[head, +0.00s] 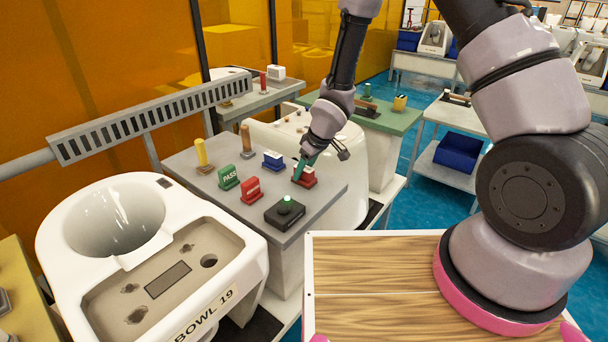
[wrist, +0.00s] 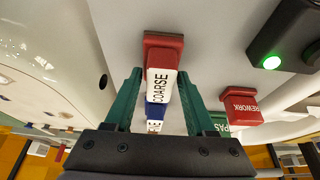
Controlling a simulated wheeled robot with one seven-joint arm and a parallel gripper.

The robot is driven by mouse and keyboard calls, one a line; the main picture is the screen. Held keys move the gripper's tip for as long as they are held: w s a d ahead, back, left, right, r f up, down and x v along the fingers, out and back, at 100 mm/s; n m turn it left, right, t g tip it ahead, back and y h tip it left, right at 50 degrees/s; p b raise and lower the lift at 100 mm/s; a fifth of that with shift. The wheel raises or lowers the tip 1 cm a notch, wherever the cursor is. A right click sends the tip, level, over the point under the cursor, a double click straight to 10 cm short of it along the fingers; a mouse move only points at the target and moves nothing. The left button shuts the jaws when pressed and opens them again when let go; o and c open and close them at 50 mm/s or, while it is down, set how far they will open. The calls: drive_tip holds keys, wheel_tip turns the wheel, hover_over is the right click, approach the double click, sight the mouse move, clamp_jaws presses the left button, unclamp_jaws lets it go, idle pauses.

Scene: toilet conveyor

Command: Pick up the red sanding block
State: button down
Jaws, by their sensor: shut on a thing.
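The red sanding block (head: 309,176) has a white band and is at the right side of the grey worktable (head: 325,203). In the wrist view the red block (wrist: 163,43) shows the word COARSE on its white face. My gripper (head: 301,170) reaches down to it from above. In the wrist view the green fingers of my gripper (wrist: 160,78) stand on both sides of the block, shut on it. I cannot tell whether the block is clear of the tabletop.
A blue block (head: 273,160) stands left of the red one. A green PASS block (head: 228,177), a red REWORK block (head: 250,188), a yellow-topped peg (head: 202,155) and a black box with a lit green button (head: 285,211) share the table. Toilet bowl 19 (head: 225,285) stands in front.

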drive_tip(key=shift+r, duration=0.1)
wheel_tip(320, 180, up, 10)
drive_tip(key=shift+f, duration=0.1)
idle(0.3)
